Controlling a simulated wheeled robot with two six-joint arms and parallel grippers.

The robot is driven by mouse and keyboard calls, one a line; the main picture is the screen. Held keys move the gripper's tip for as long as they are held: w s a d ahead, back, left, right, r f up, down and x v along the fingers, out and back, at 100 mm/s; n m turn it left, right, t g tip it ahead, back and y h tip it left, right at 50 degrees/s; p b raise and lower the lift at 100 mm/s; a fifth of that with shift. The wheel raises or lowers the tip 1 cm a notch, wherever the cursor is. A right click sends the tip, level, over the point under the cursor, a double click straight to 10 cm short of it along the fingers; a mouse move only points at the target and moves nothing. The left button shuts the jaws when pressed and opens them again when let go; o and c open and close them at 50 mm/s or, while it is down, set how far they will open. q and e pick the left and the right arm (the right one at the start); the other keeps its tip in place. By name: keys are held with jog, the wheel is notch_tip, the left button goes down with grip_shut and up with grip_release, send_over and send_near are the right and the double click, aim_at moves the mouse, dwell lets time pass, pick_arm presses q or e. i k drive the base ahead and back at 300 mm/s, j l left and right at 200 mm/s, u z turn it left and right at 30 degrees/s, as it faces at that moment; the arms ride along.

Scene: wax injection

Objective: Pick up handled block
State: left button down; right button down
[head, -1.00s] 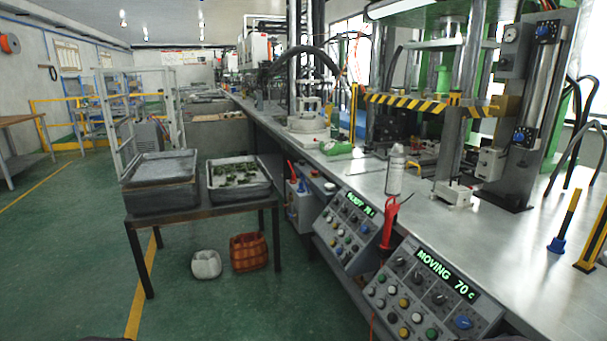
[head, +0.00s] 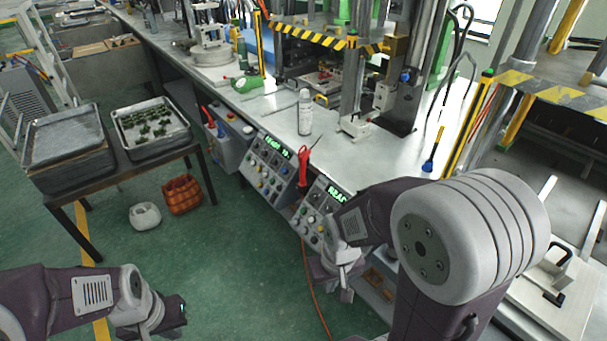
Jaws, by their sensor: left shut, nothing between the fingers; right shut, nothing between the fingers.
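A pale flat block with black handles (head: 540,312) lies at the lower right, partly hidden behind my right arm. Another small plate-like block (head: 322,77) sits inside the press at the back; whether it has a handle is unclear. My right gripper (head: 345,291) points down in front of the bench's control panels, shut and empty, well left of the pale block. My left gripper (head: 181,312) is at the lower left over the green floor, shut and empty, far from both blocks.
The steel bench (head: 270,108) carries a spray can (head: 305,112) and a green bottle (head: 248,84). A tray table (head: 180,154) stands at left, with a white basket (head: 145,215) and an orange basket (head: 182,194) beside it. The floor between is open.

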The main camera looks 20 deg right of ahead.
aim_at(551, 276)
jog(key=z, duration=2.65)
